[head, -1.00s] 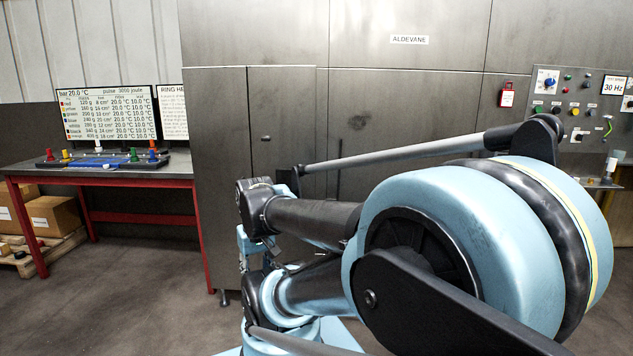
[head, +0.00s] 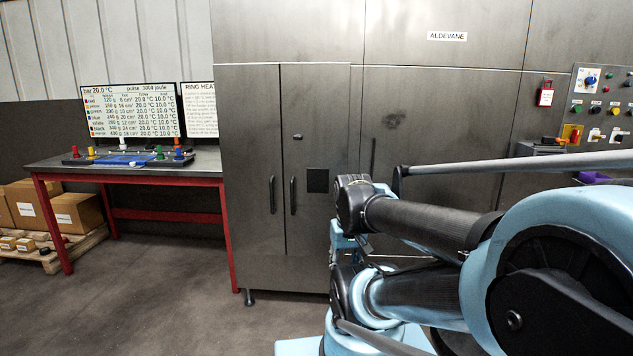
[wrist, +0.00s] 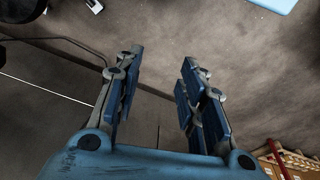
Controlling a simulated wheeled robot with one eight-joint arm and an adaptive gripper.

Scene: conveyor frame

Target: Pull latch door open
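A tall grey metal cabinet has two narrow doors, a left one (head: 248,120) and a right one (head: 318,110). Two dark vertical handles, a left one (head: 272,195) and a right one (head: 292,195), flank their seam. A small dark latch-like fitting (head: 297,136) is high on the right door, with a dark square panel (head: 317,181) below. Both doors look shut; which one is the latch door I cannot tell. My gripper (wrist: 161,58) is open and empty in the wrist view, with floor behind its fingers. In the head view I cannot make out its fingers.
A red-framed workbench (head: 130,170) with a display stands left of the cabinet. A control panel (head: 600,105) is at far right. The floor (head: 170,290) before the bench and cabinet is clear.

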